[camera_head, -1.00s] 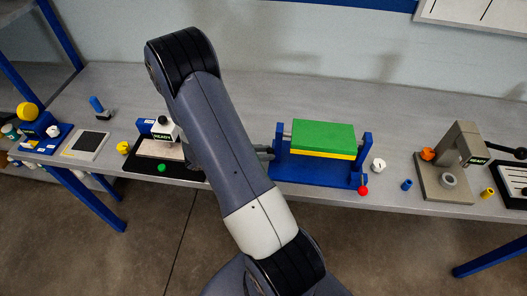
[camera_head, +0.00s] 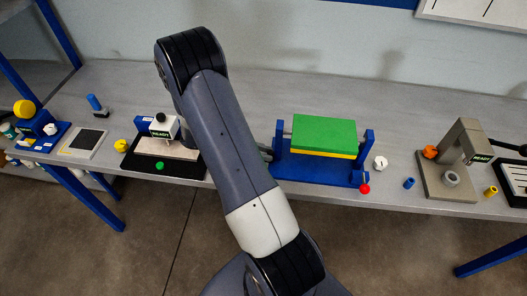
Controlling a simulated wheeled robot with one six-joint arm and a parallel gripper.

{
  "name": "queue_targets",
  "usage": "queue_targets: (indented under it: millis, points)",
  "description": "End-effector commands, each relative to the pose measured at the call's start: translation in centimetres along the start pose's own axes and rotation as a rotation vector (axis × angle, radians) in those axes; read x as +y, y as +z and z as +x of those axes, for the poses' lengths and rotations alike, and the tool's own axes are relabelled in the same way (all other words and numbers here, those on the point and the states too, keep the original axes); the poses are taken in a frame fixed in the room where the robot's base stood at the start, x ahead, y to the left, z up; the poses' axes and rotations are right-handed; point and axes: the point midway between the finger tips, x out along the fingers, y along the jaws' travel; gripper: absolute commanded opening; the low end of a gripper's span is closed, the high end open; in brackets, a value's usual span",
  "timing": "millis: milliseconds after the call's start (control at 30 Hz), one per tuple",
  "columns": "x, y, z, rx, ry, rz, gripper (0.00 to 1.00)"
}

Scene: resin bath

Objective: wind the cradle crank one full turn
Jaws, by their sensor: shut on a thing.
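The blue cradle stand (camera_head: 326,171) sits on the bench right of my arm. It carries a block with a green top (camera_head: 324,132) and a yellow lower edge between two blue uprights. The block looks level, green side up. A red ball (camera_head: 365,188) is at the stand's front right corner. My gripper (camera_head: 265,150) shows only as a small grey part at the cradle's left end. It is shut on what appears to be the crank there. My arm hides the crank and most of the grip, so the crank's angle cannot be seen.
Left of my arm is a black mat (camera_head: 130,163) with a READY-labelled device (camera_head: 164,128) and a green piece (camera_head: 159,165). Right of the cradle are a white knob (camera_head: 380,162), a blue cylinder (camera_head: 408,183) and a grey press (camera_head: 450,184). Bare bench lies behind the cradle.

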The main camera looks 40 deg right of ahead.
Motion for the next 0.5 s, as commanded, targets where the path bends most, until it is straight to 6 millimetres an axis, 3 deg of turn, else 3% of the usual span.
queue_targets:
  millis: [133,167,400,500]
  points:
    - [-0.02,-0.02,-0.06,0.001,0.001,-0.002,0.00]
    - [-0.03,-0.02,-0.05,0.001,0.002,-0.002,0.20]
    - [-0.04,-0.04,-0.01,0.001,0.002,-0.002,0.40]
    - [-0.05,-0.04,0.01,0.000,0.001,-0.002,0.41]
